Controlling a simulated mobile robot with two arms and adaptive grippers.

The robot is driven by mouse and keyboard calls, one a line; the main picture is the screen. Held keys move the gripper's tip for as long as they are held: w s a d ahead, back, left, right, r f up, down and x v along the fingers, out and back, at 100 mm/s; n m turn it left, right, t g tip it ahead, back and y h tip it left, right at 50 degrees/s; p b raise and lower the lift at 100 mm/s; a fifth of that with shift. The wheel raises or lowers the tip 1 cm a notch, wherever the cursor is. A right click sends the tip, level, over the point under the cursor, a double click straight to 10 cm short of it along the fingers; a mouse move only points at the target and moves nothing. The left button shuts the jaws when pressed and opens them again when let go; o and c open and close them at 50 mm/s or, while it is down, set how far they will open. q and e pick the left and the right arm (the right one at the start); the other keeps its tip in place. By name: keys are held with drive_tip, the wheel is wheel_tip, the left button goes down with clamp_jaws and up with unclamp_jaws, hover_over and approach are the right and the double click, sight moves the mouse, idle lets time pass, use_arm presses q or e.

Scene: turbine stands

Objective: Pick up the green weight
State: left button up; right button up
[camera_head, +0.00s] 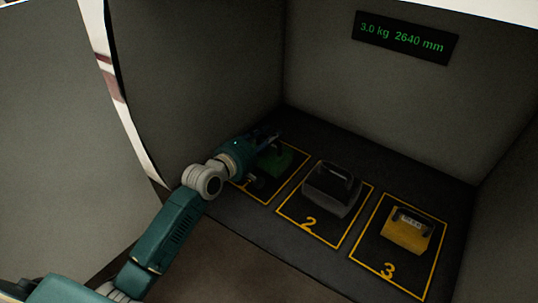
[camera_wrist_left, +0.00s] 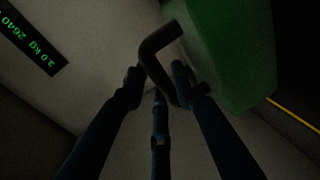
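The green weight (camera_head: 281,162) sits on the first marked square at the left of the dark floor, partly hidden by my left gripper (camera_head: 265,150). In the left wrist view the green body (camera_wrist_left: 235,50) fills the top right, and its dark bent handle (camera_wrist_left: 157,45) reaches between the fingertips of my left gripper (camera_wrist_left: 158,82). The fingers stand apart on both sides of the handle, with a gap showing, so the gripper looks open. Whether a finger touches the handle is hard to tell in the dim light. My right gripper is not in view.
A grey weight (camera_head: 332,189) sits on square 2 and a yellow weight (camera_head: 405,231) on square 3, to the right. Grey walls enclose the bay at left, back and right. A display (camera_head: 405,38) on the back wall reads 3.0 kg 2640 mm.

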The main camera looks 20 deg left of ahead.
use_arm(q)
clamp_jaws()
drive_tip(key=shift+w+r, duration=0.1)
drive_tip(key=shift+r, duration=0.15)
wheel_tip(320, 180, up, 20)
drive_tip(key=b, duration=0.1)
idle(0.3)
drive_tip(key=shift+c, duration=1.7)
unclamp_jaws()
drive_tip(key=shift+f, duration=0.1)
clamp_jaws()
